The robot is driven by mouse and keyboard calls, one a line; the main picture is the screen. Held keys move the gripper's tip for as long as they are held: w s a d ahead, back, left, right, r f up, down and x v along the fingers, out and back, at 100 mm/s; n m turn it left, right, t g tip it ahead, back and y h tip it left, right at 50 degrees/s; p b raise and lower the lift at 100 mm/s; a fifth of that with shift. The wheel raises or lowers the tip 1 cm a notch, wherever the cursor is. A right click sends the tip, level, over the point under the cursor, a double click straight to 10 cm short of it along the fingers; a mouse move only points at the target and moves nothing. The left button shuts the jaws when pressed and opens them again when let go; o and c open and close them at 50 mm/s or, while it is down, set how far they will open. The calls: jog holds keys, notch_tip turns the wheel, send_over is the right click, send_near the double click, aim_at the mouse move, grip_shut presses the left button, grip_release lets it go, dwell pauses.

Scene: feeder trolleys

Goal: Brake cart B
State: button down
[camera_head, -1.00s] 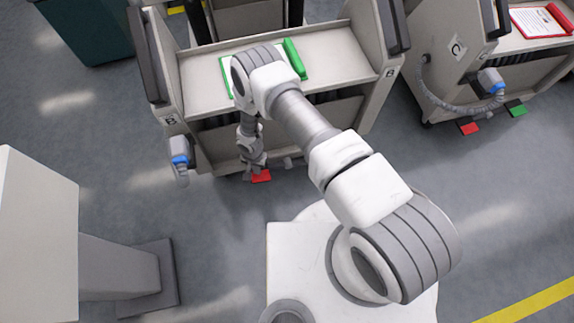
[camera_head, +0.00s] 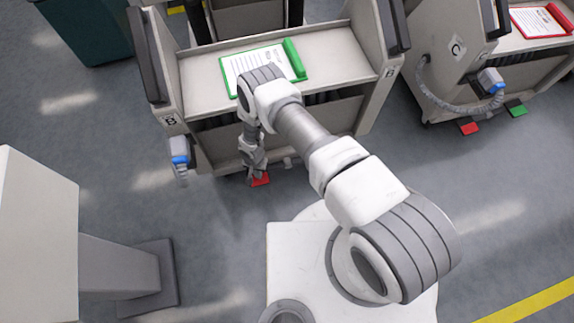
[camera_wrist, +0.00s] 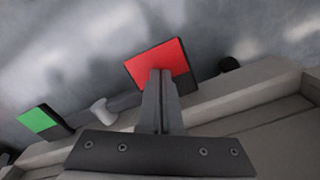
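Cart B (camera_head: 190,75) is a beige trolley with "B" labels, standing in front of me in the head view. Its red pedal (camera_head: 260,180) sticks out low at its near side. The red pedal (camera_wrist: 155,62) fills the middle of the wrist view, with a green pedal (camera_wrist: 42,120) to its left. My arm seems to hide that green pedal in the head view. My gripper (camera_wrist: 160,75) is shut with nothing between its fingers. Its fingertips (camera_head: 258,176) overlap the red pedal in both views. I cannot tell whether they touch it or whether it is pressed down.
A green clipboard (camera_head: 295,60) lies on cart B's top. A hose plug with a blue band (camera_head: 180,160) hangs at its left. Cart C (camera_head: 440,70) stands to the right with its own red (camera_head: 469,128) and green (camera_head: 516,110) pedals. A grey post base (camera_head: 150,280) is at lower left.

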jog(key=shift+f, duration=0.55)
notch_tip(320, 180, up, 10)
jog(key=p, duration=0.7)
jog(key=shift+s, duration=0.1)
dwell(0.5)
